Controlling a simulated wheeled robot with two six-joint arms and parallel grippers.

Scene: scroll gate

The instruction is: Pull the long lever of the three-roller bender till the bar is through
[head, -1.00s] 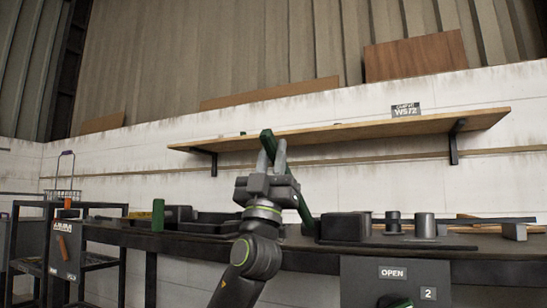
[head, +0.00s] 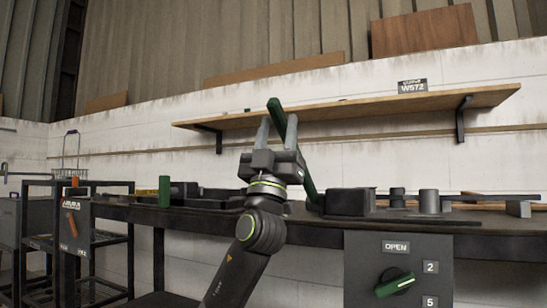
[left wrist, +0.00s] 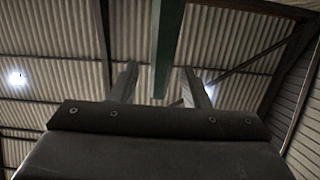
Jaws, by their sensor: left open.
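The long lever (head: 308,183) is a dark green bar that leans up and left from the bench beside the bender. Its upper end rises behind and between the fingers of my left gripper (head: 277,130). The fingers stand apart, with a gap around the lever; I cannot tell whether either touches it. In the left wrist view the lever (left wrist: 166,45) runs between the open fingertips (left wrist: 158,85). The bender (head: 347,201) is a dark block on the bench with grey rollers (head: 429,201) to its right. A grey bar (head: 485,197) seems to lie there. My right gripper is out of view.
The dark bench (head: 340,226) runs across the view. A panel (head: 397,275) with a green knob and an OPEN label is at its front. A wooden shelf (head: 350,131) is on the wall behind. A green block (head: 165,191) stands on the bench at left, near a rack (head: 88,240).

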